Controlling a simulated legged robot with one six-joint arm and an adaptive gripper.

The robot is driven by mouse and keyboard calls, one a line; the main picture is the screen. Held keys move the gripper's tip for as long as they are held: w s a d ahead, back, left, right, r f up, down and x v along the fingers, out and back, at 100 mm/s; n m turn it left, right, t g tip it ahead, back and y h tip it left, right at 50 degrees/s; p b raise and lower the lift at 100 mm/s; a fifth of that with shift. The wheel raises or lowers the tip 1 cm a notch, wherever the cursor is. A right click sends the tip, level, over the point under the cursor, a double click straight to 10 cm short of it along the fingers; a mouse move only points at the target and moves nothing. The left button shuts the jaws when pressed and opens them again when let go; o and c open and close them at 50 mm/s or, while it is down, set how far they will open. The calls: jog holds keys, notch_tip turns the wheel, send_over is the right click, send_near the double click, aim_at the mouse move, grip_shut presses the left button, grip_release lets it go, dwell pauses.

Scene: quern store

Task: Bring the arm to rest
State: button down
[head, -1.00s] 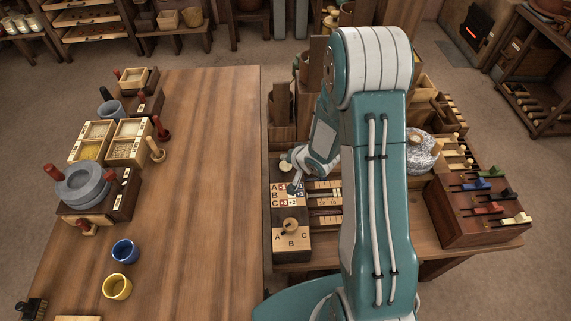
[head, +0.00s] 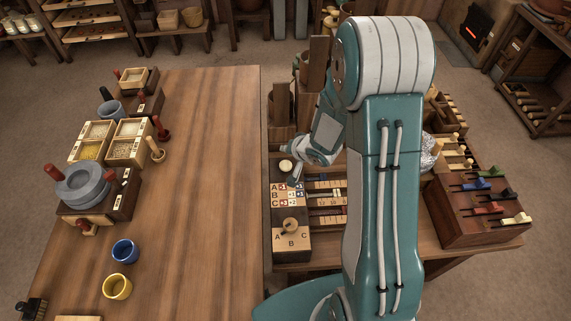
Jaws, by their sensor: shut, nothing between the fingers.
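My gripper (head: 295,177) shows small in the head view, at the end of my teal and white arm. It is shut and empty. It hangs over the far part of a dark control box (head: 291,258) on the right-hand bench. The box bears a board of lettered rows A, B and C (head: 287,195) with red, white and blue marks, and a round pale button (head: 286,166). A selector knob (head: 290,226) marked A, B, C sits on its near end. Whether my fingertips touch the box I cannot tell. My upper arm hides part of the bench.
A dark lever box (head: 480,235) with several coloured handles stands to the right. Wooden posts (head: 317,70) rise behind my gripper. The left table (head: 205,200) holds a grey quern (head: 83,186), grain boxes, a blue cup (head: 125,251) and a yellow cup (head: 117,286); its right half is clear.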

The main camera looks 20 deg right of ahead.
dwell(0.3)
jog(key=shift+w+d+r, duration=0.1)
jog(key=shift+r, duration=0.3)
jog(key=s+d+r+n+h, duration=0.1)
jog(key=s+d+r+h, duration=0.15)
jog(key=r, duration=0.65)
jog(key=s+d+r+h, duration=0.2)
jog(key=s+r+h, duration=0.15)
jog(key=r, duration=0.45)
jog(key=s+a+r+n+g+y, duration=0.1)
jog(key=s+r, duration=0.3)
jog(key=s, duration=0.6)
jog(key=s+a+r+n+g+y, duration=0.1)
jog(key=s+r, duration=0.4)
jog(key=s, duration=0.5)
jog(key=a+n, duration=0.1)
jog(key=a, duration=0.1)
jog(key=shift+s+a+r+g, duration=0.3)
jog(key=shift+s+a+g, duration=0.05)
jog(key=shift+a+g, duration=0.05)
dwell(1.6)
